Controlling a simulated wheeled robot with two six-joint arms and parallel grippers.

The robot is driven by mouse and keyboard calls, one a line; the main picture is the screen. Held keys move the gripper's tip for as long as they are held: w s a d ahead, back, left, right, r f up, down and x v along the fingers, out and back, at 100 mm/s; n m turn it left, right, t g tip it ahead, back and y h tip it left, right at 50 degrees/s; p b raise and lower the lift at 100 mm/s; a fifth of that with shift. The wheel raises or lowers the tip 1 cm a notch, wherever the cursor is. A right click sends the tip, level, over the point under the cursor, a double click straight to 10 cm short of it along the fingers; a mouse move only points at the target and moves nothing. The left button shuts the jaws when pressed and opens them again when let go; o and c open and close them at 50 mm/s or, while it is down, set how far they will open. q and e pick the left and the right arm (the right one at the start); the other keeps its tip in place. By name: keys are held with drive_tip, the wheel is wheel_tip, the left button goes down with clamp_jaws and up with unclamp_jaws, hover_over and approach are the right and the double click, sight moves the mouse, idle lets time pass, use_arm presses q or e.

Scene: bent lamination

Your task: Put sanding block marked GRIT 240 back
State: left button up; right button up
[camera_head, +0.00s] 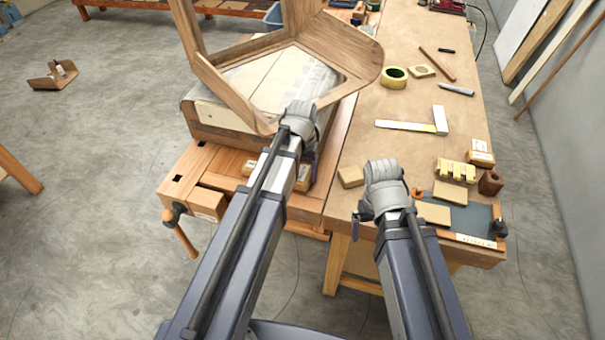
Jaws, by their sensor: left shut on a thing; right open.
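Several small tan blocks are in view, but the markings are too small to read, so I cannot tell which is GRIT 240. One plain tan block (350,176) lies just left of my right gripper (378,180), which is open over the bench's front edge. Two flat tan blocks (434,212) (450,192) lie at the dark tray (474,218) to its right. My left gripper (300,112) is shut at the lower rim of a bent wooden frame (230,95) and appears to grip it; its fingertips are partly hidden. Two blocks (249,168) (303,180) lie beside the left arm.
A notched yellow block (455,170), a labelled box (480,150) and a brown cylinder (490,182) stand behind the tray. A square (412,126), tape roll (394,77) and pencil-like tool (457,90) lie farther back. The bench middle is mostly clear.

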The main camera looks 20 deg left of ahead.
sight(302, 173)
use_arm(q)
drive_tip(key=shift+f, duration=0.15)
drive_tip(key=o, duration=0.9)
wheel_tip(302, 173, up, 12)
drive_tip(key=p, duration=1.2)
drive_tip(key=shift+r, duration=0.2)
drive_tip(key=shift+f, duration=0.2)
wheel_tip(302, 173, down, 12)
drive_tip(key=b, duration=1.2)
drive_tip(key=shift+r, duration=0.2)
